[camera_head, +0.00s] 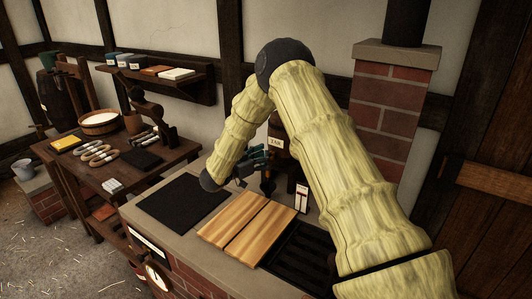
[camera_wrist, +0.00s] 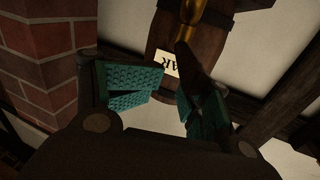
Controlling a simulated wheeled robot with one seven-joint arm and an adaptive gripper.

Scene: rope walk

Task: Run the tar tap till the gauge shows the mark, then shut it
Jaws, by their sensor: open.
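The wooden tar cask (camera_head: 283,130) stands behind my gripper in the head view, partly hidden by my arm. Its TAR label (camera_head: 276,143) also shows in the wrist view (camera_wrist: 168,64), with the cask (camera_wrist: 163,35) behind it. A brass part (camera_wrist: 190,18), seemingly the tap, shows at the top there. My gripper (camera_head: 254,166) is beside the front of the cask. Its teal fingers (camera_wrist: 172,98) are apart, with nothing clearly held between them. A small white and red upright plate (camera_head: 301,198) stands below the cask; its reading is too small to tell.
The counter (camera_head: 153,209) carries a dark mat (camera_head: 182,203), wooden boards (camera_head: 245,222) and a dark slotted tray (camera_head: 300,255). A brick chimney (camera_head: 391,115) is at right. A workbench (camera_head: 163,170) with rope coils stands at left.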

